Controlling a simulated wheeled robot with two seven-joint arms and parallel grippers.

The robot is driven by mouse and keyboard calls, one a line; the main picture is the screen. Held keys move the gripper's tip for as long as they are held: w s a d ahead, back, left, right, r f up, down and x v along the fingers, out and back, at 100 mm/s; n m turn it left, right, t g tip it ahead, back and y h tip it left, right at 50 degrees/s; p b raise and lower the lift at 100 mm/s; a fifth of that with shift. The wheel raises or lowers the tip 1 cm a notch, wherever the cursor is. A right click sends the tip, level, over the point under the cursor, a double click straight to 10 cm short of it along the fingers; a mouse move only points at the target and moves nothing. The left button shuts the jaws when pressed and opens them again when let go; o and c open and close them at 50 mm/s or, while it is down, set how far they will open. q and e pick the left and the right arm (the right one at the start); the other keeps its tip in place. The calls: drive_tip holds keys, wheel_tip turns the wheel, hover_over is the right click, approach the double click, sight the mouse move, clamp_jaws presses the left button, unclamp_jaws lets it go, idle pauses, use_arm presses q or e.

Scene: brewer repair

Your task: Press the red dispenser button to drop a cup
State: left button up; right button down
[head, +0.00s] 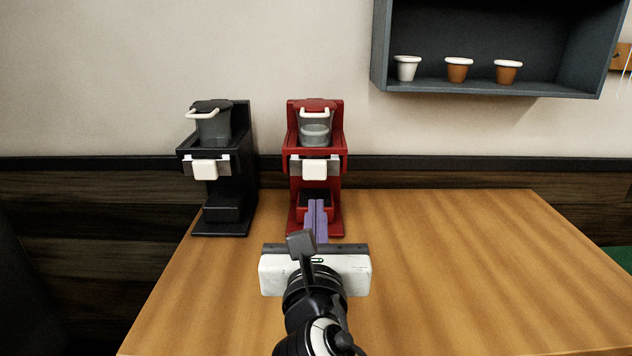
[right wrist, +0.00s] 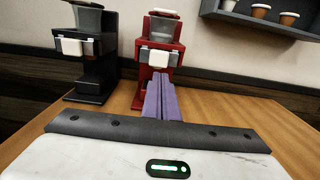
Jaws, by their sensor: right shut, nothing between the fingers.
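A red brewer (head: 292,160) stands at the back edge of the wooden table, and it also shows in the right wrist view (right wrist: 141,72). A clear container (head: 314,131) sits in its top and a white block (head: 314,170) is on its front. I cannot make out a separate red dispenser button or a dropped cup. My right gripper (head: 317,202) is shut and empty, its purple fingers together. The fingers point at the red brewer's lower front and hide part of its base; they also show in the right wrist view (right wrist: 160,80). I cannot tell whether they touch it. My left gripper is not in view.
A black brewer (head: 246,160) stands left of the red one. A dark wall shelf (head: 480,87) at upper right holds a white pot (head: 407,70) and two orange pots (head: 458,72). The table (head: 470,260) is clear on the right.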

sight(316, 173)
drive_tip(key=w, duration=1.1)
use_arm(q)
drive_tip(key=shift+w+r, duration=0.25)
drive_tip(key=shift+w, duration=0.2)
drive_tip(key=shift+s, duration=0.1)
